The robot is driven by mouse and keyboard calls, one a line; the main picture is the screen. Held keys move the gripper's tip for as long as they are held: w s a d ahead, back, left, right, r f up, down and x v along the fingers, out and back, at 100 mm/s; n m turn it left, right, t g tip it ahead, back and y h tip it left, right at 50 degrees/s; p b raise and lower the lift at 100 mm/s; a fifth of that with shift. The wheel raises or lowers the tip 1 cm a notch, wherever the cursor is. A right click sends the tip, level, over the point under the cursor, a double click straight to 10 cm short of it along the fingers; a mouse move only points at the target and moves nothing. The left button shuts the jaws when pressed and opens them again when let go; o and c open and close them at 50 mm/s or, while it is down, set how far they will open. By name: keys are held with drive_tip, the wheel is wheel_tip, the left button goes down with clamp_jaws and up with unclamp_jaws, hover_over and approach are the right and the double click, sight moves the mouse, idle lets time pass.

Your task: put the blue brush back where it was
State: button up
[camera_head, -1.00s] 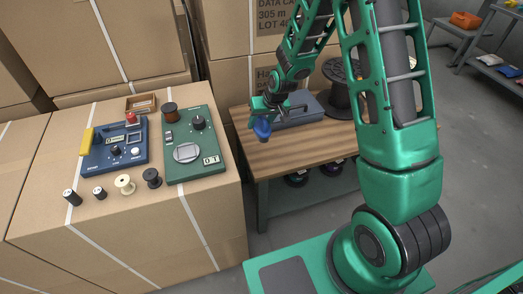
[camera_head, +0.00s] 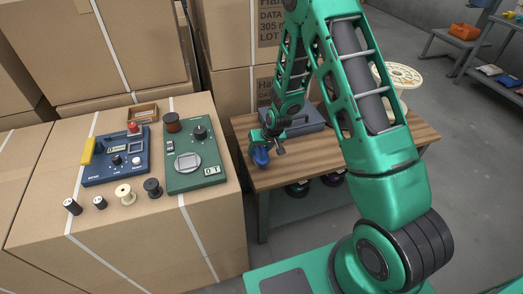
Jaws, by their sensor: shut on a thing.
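My gripper (camera_head: 264,147) is over the left end of the wooden workbench (camera_head: 300,170). It is shut on a blue thing (camera_head: 261,158), which I take for the blue brush, hanging below the jaws. I cannot tell whether the brush touches the bench top. My gripper and wrist cover part of the bench behind it.
A grey case (camera_head: 300,121) lies on the bench behind my gripper. Cardboard boxes on the left carry a blue device (camera_head: 115,160), a green scale (camera_head: 193,150), a wooden tray (camera_head: 142,112) and several small spools. A pale cable reel (camera_head: 400,78) stands behind my arm.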

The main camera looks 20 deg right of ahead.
sight(267, 156)
drive_tip(key=o, duration=1.4)
drive_tip(key=v, duration=1.2)
drive_tip(key=s+d+r+m+g+h, duration=0.2)
drive_tip(key=s+d+r, duration=1)
drive_tip(key=s+r, duration=0.1)
drive_tip(key=s+d+r+m, duration=0.1)
drive_tip(key=s+r, duration=0.2)
drive_tip(key=s, duration=0.4)
drive_tip(key=s+d+r+m+g, duration=0.1)
drive_tip(key=s+d+r, duration=0.1)
drive_tip(key=s, duration=0.6)
drive_tip(key=s+d+r+m+g, duration=0.1)
drive_tip(key=s+r+m, duration=0.1)
drive_tip(key=s, duration=0.6)
drive_tip(key=shift+s+d+r, duration=0.1)
drive_tip(key=shift+s+r, duration=0.05)
drive_tip(key=shift+r, duration=0.3)
drive_tip(key=shift+s+d+r, duration=0.1)
drive_tip(key=shift+d+r, duration=0.05)
drive_tip(key=shift+r, duration=0.25)
